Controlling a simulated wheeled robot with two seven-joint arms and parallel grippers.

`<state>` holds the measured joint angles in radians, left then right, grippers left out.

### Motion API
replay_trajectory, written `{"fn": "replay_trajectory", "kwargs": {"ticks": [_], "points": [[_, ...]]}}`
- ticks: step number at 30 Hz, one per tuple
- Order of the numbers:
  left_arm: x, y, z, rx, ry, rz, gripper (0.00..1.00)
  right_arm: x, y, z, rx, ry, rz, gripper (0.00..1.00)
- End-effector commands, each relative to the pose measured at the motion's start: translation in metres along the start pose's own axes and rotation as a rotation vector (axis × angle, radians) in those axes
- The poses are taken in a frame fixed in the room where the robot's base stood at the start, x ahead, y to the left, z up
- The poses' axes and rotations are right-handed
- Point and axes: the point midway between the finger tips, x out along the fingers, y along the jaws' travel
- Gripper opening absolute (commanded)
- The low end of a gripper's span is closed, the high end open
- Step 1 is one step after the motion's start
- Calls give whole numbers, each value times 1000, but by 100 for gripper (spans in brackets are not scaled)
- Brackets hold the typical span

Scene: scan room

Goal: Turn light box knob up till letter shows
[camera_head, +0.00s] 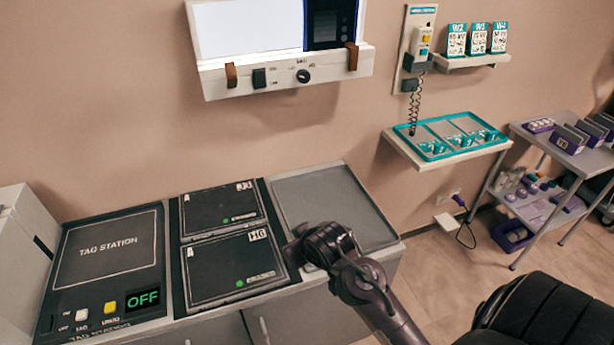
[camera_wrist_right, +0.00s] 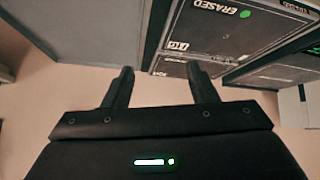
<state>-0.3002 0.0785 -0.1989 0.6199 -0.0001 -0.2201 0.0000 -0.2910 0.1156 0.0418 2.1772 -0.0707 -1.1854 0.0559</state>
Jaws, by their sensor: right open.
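The light box (camera_head: 257,80) hangs on the wall at the top of the head view. Its panel (camera_head: 245,30) glows white, with a dark blue-edged film (camera_head: 330,22) at its right; I can read no letter on it. A round black knob (camera_head: 303,76) sits on the white strip below the panel, right of a black switch (camera_head: 259,78). My right gripper (camera_head: 296,250) is well below the knob, over the counter, apart from the light box. In the right wrist view the gripper (camera_wrist_right: 161,88) is open, with nothing between its fingers. My left gripper is not in view.
The counter holds a tag station (camera_head: 108,255), two black cassettes marked A (camera_head: 220,208) and a bare grey surface (camera_head: 330,212). Brown clips (camera_head: 231,75) stick out from the light box strip. A shelf with a teal tray (camera_head: 450,135) and a cart (camera_head: 560,150) stand right.

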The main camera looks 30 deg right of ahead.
Motion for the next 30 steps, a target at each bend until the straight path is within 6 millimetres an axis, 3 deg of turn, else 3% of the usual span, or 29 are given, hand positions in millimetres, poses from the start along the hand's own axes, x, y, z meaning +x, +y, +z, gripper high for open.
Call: {"fn": "replay_trajectory", "kwargs": {"ticks": [1, 6, 9, 12, 16, 20, 30], "points": [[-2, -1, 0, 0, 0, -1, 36, -7, 21, -40, 27, 100, 32, 52], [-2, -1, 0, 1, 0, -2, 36, -29, 95, -157, 122, 437, 115, 52], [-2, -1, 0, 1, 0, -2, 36, -48, 136, -212, 181, 618, 145, 52], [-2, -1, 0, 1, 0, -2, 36, -66, 167, -249, 226, 755, 160, 52], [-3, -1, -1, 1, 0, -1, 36, -79, 186, -272, 255, 844, 167, 52], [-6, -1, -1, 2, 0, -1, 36, -78, 192, -282, 262, 862, 167, 52], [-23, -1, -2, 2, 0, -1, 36, -45, 204, -318, 261, 857, 168, 52]]}}
